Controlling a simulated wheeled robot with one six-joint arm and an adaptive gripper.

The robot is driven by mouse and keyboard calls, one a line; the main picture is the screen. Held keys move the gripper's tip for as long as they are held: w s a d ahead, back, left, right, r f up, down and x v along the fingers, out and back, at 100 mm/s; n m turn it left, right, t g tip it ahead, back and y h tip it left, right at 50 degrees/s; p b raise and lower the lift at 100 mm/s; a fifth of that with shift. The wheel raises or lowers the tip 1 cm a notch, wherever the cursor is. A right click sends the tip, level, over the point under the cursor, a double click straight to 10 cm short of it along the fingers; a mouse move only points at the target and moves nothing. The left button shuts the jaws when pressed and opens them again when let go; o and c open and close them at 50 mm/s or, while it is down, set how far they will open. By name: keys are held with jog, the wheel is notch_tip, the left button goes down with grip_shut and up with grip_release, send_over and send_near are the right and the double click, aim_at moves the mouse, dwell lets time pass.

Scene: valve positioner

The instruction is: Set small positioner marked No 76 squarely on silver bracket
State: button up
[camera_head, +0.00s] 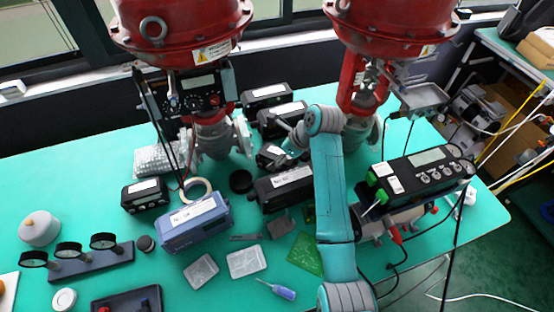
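Several boxy positioners with white labels lie on the green table; I cannot read the numbers, so I cannot tell which is No 76. A small black one (145,194) is at the left, and a small dark one (269,157) is in the middle. A silver bracket-like plate (426,97) sits at the right red valve's yoke, with no positioner on it. My gripper (278,156) is at the end of my teal arm, close beside or at the small dark positioner in the middle. Its fingers are too small and partly hidden, so its grip cannot be told.
Two red valves (182,30) (392,28) stand at the back. A long black positioner (286,187), a blue one (194,222) and black boxes (265,96) crowd the middle. A gauge stand (90,258) and screwdriver (280,291) lie in front.

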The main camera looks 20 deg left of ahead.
grip_shut()
dwell(0.3)
jog(key=shift+r, duration=0.15)
